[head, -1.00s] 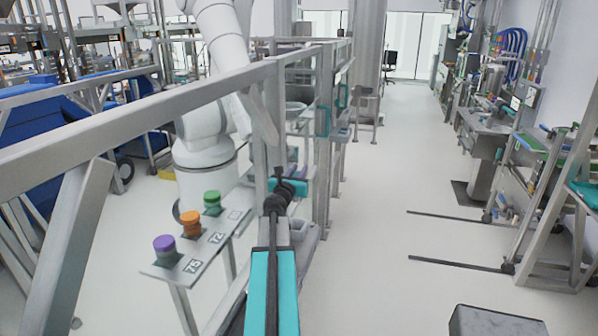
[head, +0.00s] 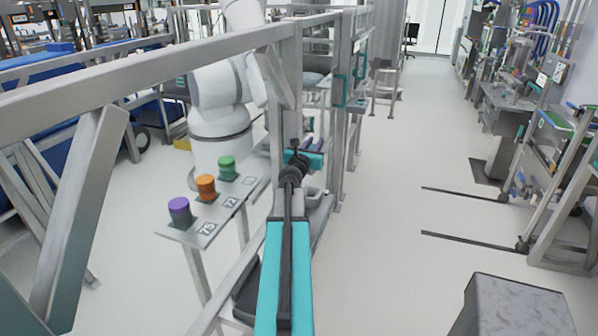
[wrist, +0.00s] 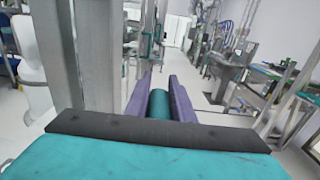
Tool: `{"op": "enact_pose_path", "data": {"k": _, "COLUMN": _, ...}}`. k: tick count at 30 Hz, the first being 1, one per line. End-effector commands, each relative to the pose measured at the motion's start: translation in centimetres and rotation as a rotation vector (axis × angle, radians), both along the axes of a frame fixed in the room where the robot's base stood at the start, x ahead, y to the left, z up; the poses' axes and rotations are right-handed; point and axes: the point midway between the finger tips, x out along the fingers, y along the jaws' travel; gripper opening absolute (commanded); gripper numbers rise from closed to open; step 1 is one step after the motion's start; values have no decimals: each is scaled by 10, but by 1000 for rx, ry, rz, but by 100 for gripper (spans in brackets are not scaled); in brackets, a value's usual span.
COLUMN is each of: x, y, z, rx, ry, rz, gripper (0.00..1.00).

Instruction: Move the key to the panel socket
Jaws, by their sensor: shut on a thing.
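In the wrist view, the two purple fingers of my gripper (wrist: 160,90) are shut on a dark teal cylinder, the key (wrist: 159,105). It lies between the fingers, pointing away from me, and its far end is hard to make out. In the head view, my teal arm reaches forward along the right side of a metal frame, and the fingers and key are too small to make out clearly.
A grey plate (head: 207,236) left of my arm carries a purple knob (head: 179,211), an orange knob (head: 205,187) and a green knob (head: 227,168). A metal frame rail (head: 150,68) crosses the left. A grey box (head: 518,306) stands at lower right.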

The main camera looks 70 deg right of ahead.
Motion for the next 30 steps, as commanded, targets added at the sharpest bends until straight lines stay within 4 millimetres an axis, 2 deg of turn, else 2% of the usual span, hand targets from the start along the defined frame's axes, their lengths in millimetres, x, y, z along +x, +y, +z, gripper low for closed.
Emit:
{"op": "enact_pose_path", "data": {"k": 1, "x": 0, "y": 0, "z": -14, "rx": 0, "ry": 0, "rz": 0, "gripper": 0}}
{"op": "enact_pose_path", "data": {"k": 9, "x": 0, "y": 0, "z": -39, "rx": -1, "ry": 0, "rz": 0, "gripper": 0}}
{"op": "enact_pose_path", "data": {"k": 30, "x": 0, "y": 0, "z": -42, "rx": -1, "ry": 0, "rz": 0, "gripper": 0}}
